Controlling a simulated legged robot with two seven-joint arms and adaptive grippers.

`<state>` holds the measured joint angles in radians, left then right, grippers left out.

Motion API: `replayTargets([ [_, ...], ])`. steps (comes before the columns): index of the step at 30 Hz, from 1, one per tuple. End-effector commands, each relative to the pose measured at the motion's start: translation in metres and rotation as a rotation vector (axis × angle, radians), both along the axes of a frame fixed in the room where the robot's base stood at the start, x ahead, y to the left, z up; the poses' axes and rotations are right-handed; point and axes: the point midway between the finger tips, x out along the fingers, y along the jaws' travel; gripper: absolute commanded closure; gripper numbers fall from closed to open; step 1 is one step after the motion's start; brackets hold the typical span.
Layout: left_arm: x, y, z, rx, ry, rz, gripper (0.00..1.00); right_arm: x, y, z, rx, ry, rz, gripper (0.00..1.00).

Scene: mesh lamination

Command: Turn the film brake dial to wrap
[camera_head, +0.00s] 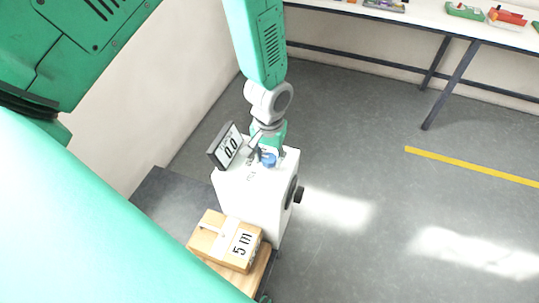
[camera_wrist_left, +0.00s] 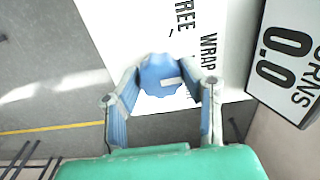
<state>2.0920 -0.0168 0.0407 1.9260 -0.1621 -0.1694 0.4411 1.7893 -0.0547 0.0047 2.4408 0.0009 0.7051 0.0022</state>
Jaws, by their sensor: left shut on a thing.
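The blue film brake dial (camera_head: 268,160) sits on top of the white machine (camera_head: 250,195). In the left wrist view the dial (camera_wrist_left: 158,76) lies between the two fingers of my left gripper (camera_wrist_left: 160,92), which is shut on it. A white mark on the dial points to the right in that view, toward the printed side of the machine top. The printed words FREE (camera_wrist_left: 185,20) and WRAP (camera_wrist_left: 208,52) are beside the dial. In the head view my left gripper (camera_head: 266,148) reaches down to the dial from above. My right gripper is not seen.
A display (camera_head: 228,147) reading 0.0 stands on the machine, close to the left gripper. A black knob (camera_head: 299,194) sticks out of the machine's right side. A cardboard box (camera_head: 225,241) marked 5 m sits in front. The floor to the right is clear.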

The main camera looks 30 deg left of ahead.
Motion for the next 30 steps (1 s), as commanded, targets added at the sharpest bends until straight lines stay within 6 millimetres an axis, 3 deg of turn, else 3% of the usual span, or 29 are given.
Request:
replayTargets([
  [1, 0.007, 0.001, 0.003, -0.001, -0.018, -0.005, 0.94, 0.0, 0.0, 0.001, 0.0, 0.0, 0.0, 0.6],
  [14, 0.008, 0.001, 0.004, 0.0, -0.021, -0.01, 0.94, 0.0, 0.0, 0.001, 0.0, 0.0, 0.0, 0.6],
  [15, 0.008, 0.001, 0.004, 0.0, -0.02, -0.01, 0.51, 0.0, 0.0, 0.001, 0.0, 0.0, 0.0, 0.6],
  [16, 0.007, 0.001, 0.003, 0.0, -0.019, -0.01, 0.45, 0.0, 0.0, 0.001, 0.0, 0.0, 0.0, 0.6],
  [26, 0.003, 0.0, 0.003, -0.001, -0.009, -0.011, 0.45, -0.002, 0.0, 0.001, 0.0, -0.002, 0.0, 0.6],
  [30, 0.004, 0.0, 0.017, -0.001, -0.01, -0.01, 0.45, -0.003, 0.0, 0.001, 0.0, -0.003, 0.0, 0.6],
])
